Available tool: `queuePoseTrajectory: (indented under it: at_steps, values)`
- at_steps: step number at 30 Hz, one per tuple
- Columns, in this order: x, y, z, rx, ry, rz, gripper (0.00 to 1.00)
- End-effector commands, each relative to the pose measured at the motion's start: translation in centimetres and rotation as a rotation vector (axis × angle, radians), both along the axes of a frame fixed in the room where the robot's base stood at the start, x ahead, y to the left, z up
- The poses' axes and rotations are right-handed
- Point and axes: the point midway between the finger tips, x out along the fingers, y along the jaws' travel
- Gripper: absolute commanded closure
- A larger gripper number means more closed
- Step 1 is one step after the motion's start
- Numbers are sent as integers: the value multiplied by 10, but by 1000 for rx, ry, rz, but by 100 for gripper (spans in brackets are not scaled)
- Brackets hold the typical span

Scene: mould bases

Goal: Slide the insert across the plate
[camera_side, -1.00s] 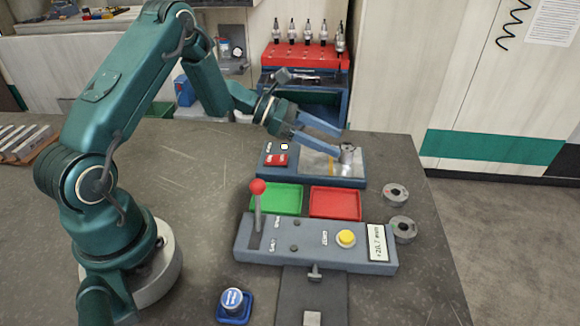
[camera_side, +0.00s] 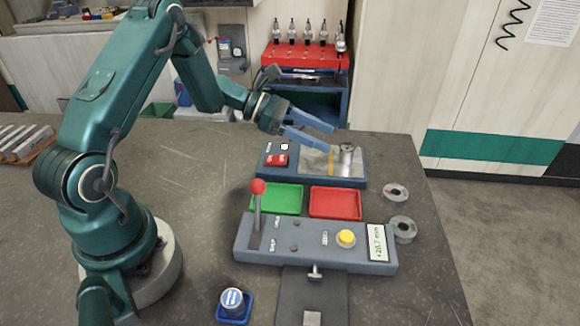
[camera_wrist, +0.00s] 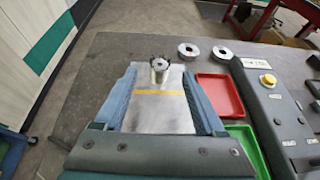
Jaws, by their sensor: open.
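The insert (camera_side: 346,156) is a small upright metal cylinder. It stands near the right end of the smooth metal plate (camera_side: 312,162), to the right of the yellow line across it. In the wrist view the insert (camera_wrist: 160,68) stands beyond the yellow line, at the far end of the plate (camera_wrist: 157,116). My gripper (camera_side: 331,138) is open and empty, above the plate and just left of the insert in the side view. The two blue fingers lie apart, one each side of the plate in the wrist view. The insert's foot is visible and no finger touches it.
The plate's blue base carries a red button (camera_side: 277,160). A green tray (camera_side: 276,200) and a red tray (camera_side: 335,203) lie in front. A grey console with a red-knobbed lever (camera_side: 258,187) and yellow button (camera_side: 346,238) stands nearer. Two metal rings (camera_side: 396,193) lie at right.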

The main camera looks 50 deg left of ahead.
Motion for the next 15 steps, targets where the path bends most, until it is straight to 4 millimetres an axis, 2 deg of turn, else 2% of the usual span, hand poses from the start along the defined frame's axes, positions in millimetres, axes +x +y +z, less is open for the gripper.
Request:
queuePoseTrajectory:
  at_steps: [1, 3, 5, 6, 10, 12, 15]
  values:
    - [0, 0, 0, -1, 4, 0, 47]
    - [-7, -3, -7, 8, 42, -14, 74]
    - [-18, 3, -7, 36, 80, -18, 96]
    - [-28, 11, -6, 61, 106, -12, 100]
    - [-50, 36, 1, 128, 148, 22, 100]
    - [-55, 46, 6, 148, 148, 43, 100]
    - [-54, 51, 9, 155, 141, 59, 100]
